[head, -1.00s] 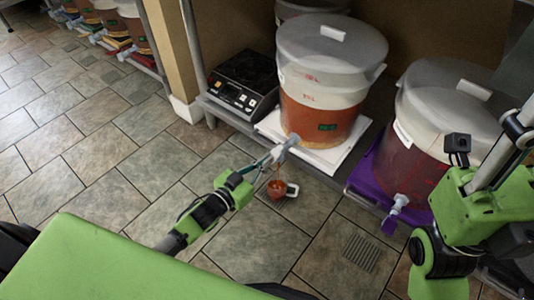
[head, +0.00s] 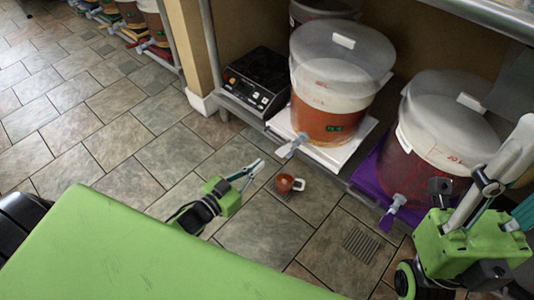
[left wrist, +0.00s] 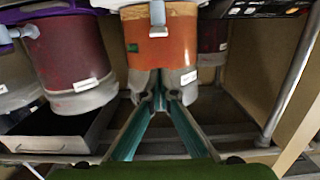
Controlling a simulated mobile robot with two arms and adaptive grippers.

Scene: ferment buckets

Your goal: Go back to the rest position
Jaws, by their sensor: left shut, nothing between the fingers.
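My left gripper (head: 250,172) is in front of the shelf, shut and empty, its tips a little apart from the white spigot (head: 292,147) of the orange-filled bucket (head: 326,125). A brown mug (head: 287,183) with a handle sits below the spigot, seemingly on the floor. No stream from the spigot shows.
A black scale (head: 254,80) stands left of the orange bucket, which rests on a white tray (head: 340,155). A dark red bucket (head: 425,170) stands on a purple tray (head: 370,180) to the right. A drain (head: 360,245) lies in the floor. Open tiles (head: 90,125) spread left.

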